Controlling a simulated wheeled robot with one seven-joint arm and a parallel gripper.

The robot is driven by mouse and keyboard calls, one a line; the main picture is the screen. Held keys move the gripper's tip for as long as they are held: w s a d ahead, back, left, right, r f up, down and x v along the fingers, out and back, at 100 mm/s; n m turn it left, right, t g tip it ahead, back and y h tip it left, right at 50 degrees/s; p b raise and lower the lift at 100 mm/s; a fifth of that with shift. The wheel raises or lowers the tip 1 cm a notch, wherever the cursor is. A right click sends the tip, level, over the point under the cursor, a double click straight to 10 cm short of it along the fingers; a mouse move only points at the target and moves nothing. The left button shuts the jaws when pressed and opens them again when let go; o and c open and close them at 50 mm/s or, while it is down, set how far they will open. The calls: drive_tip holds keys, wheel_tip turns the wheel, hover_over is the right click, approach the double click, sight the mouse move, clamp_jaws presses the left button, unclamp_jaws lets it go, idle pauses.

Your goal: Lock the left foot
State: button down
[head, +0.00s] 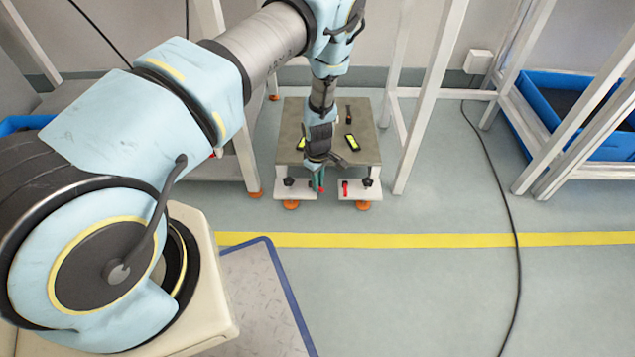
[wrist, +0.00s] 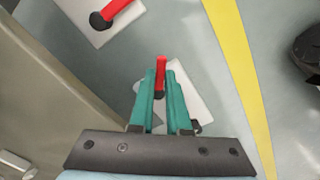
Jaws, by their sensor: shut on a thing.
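A low stand (head: 358,157) with a grey-brown top has two white foot plates at its front. The left foot (head: 296,192) has a black knob (head: 288,182) and a red lever (wrist: 161,66). My gripper (head: 318,184) points down at the right end of this foot. In the wrist view, its green fingers (wrist: 160,84) are shut on the red lever, whose tip sticks out beyond them. The fingers hide part of the lever and plate. The right foot (head: 360,193) has its own red lever (head: 345,187), which stands apart from my gripper; it also shows in the wrist view (wrist: 116,9).
Orange pads (head: 362,206) sit under the feet. White rack posts (head: 418,125) stand on both sides of the stand. A black cable (head: 497,185) lies on the floor at the right.

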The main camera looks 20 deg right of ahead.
drive_tip(key=c, duration=0.9)
unclamp_jaws()
wheel_tip(320, 180, up, 11)
drive_tip(key=p, duration=0.3)
